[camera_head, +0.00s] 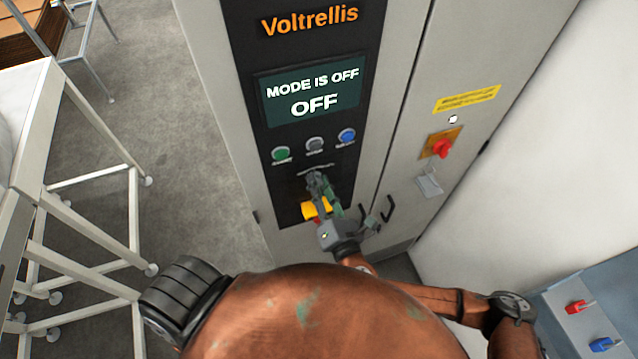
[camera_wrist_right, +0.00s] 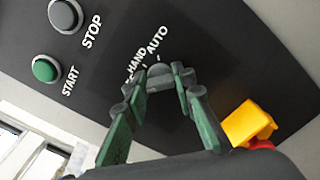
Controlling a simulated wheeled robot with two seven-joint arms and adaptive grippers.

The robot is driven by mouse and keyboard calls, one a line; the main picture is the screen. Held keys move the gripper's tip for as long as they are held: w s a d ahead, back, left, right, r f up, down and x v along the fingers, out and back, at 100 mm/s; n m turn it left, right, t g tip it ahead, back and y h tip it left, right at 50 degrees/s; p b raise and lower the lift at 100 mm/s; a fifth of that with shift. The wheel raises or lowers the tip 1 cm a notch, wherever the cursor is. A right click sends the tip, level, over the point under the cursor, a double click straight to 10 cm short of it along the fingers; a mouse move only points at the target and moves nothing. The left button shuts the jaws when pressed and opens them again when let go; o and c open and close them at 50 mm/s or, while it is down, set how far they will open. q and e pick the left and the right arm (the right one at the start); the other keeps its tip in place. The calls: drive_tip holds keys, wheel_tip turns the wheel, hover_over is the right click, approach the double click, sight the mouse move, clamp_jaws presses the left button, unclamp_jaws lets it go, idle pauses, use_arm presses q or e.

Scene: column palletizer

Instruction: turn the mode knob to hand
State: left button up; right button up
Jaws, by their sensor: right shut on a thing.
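The mode knob (camera_wrist_right: 160,78) is a dark grey knob on the black control panel, below the printed words HAND and AUTO in the right wrist view. My right gripper (camera_wrist_right: 160,84) has green fingers on both sides of the knob and is shut on it. In the head view my right gripper (camera_head: 317,183) reaches the panel below the button row and largely covers the knob. The display (camera_head: 315,96) reads MODE IS OFF, OFF. The knob's exact pointing direction is hard to tell. My left gripper is not in view.
Green (camera_head: 281,154), grey (camera_head: 314,145) and blue (camera_head: 347,136) buttons sit above the knob. A yellow part (camera_head: 309,211) with red lies just below, close to my gripper. A red switch (camera_head: 442,148) and door handles are to the right. A white frame (camera_head: 100,172) stands left.

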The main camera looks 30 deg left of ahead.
drive_tip(key=shift+f+m, duration=0.15)
drive_tip(key=shift+m, duration=0.35)
clamp_jaws()
drive_tip(key=shift+m+b, duration=0.6)
drive_tip(key=shift+m, duration=0.9)
drive_tip(key=m, duration=0.2)
drive_tip(key=shift+m, duration=2.1)
drive_tip(key=o, duration=1.1)
unclamp_jaws()
drive_tip(key=shift+a, duration=0.1)
